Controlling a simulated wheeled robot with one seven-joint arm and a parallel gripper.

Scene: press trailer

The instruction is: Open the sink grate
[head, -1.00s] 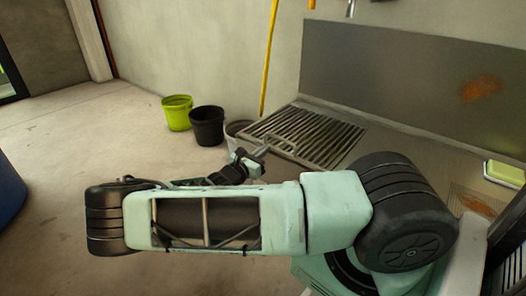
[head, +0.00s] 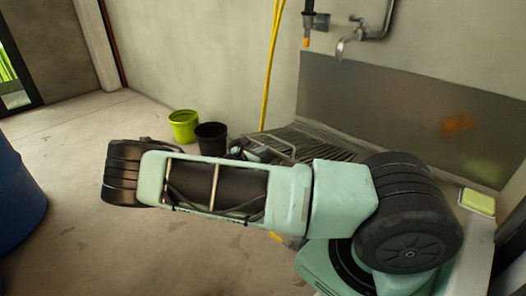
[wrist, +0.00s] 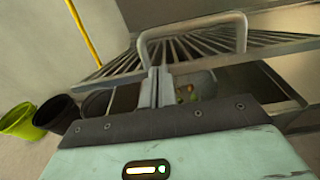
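The sink grate (head: 318,143) is a metal rack of parallel bars over the sink, partly hidden behind my arm in the head view. In the wrist view the grate (wrist: 200,46) is tilted up, with a gap between it and the sink rim (wrist: 284,106). Its looped handle (wrist: 241,36) rises from the near edge. My gripper (wrist: 158,78) is at the left leg of this handle, its two fingers close together around it. In the head view my gripper (head: 250,150) is small and partly hidden at the grate's left end.
Lime-green (head: 184,126) and black (head: 211,138) buckets stand left of the sink. A yellow pole (head: 270,70) leans on the wall. A faucet (head: 349,42) hangs above. A sponge (head: 478,201) lies at right. A blue barrel (head: 18,190) stands far left; open floor lies between.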

